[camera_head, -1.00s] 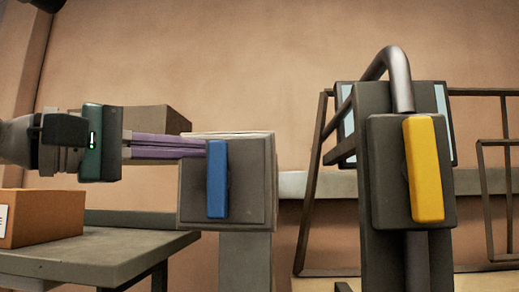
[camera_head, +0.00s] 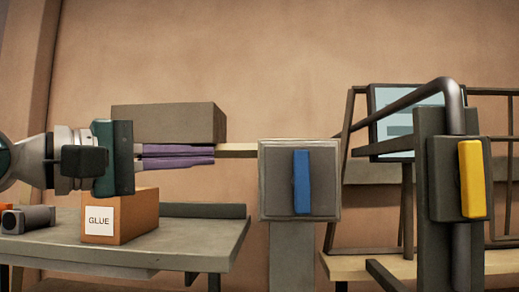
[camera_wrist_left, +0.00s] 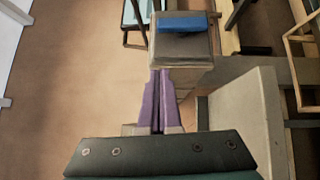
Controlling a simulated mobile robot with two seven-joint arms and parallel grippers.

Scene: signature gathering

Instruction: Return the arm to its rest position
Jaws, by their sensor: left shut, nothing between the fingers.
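My left gripper (camera_head: 214,156), with purple fingers, comes in from the left. Its fingers are shut together with nothing between them, and they point right toward a grey box (camera_head: 269,205) with a blue bar (camera_head: 301,181) on its face. In the head view a gap shows between the fingertips and that box. In the left wrist view the shut fingers (camera_wrist_left: 161,74) point up the picture toward the same box (camera_wrist_left: 180,46) and blue bar (camera_wrist_left: 183,22). My right gripper is not in view.
A table (camera_head: 190,254) at the left holds a carton marked GLUE (camera_head: 140,218). A larger brown-grey box (camera_head: 170,122) shows behind my gripper. At the right stands a post with a yellow bar (camera_head: 472,179) and bent pipe (camera_head: 452,95), before a screen (camera_head: 395,135) and metal frames.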

